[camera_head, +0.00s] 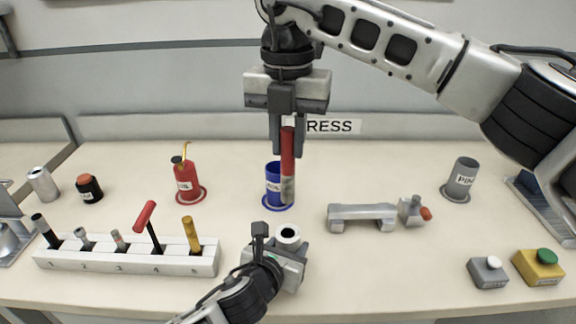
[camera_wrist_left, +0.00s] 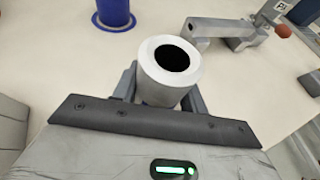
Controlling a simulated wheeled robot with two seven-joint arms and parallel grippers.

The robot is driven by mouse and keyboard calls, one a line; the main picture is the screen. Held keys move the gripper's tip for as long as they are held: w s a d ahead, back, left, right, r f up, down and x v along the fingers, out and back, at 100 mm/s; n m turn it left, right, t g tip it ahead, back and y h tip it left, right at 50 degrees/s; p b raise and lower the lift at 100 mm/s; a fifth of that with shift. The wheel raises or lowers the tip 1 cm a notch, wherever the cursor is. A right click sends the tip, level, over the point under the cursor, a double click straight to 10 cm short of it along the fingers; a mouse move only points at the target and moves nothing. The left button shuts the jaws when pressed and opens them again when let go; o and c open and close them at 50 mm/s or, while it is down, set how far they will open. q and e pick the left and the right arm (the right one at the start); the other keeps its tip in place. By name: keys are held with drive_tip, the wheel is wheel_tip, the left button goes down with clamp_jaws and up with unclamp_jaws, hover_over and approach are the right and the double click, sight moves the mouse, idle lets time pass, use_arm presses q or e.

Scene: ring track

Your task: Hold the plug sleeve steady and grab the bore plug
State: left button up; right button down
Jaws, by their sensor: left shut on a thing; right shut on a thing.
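The plug sleeve (camera_head: 289,234) is a short pale hollow cylinder with a dark bore. It stands upright in my left gripper (camera_head: 284,250), low in the middle of the head view. The left wrist view shows the sleeve (camera_wrist_left: 170,72) between the fingers, its bore open and empty-looking. My right gripper (camera_head: 289,140) points down at the middle and is shut on a red rod with a grey lower end, which looks like the bore plug (camera_head: 288,160). The rod hangs upright, overlapping the blue holder (camera_head: 271,181) in the picture. Its lower end shows in front of the holder.
A red holder (camera_head: 187,185) with a yellow hooked piece stands left, a grey holder (camera_head: 463,180) right. A white rack (camera_head: 130,260) with several tools lies front left. A grey fixture (camera_head: 362,216) sits right of the sleeve. Two button boxes (camera_head: 538,268) (camera_head: 488,273) stand front right.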

drive_tip(key=shift+r, duration=0.5)
use_arm(q)
drive_tip(key=o, duration=1.1)
drive_tip(key=shift+c, duration=0.2)
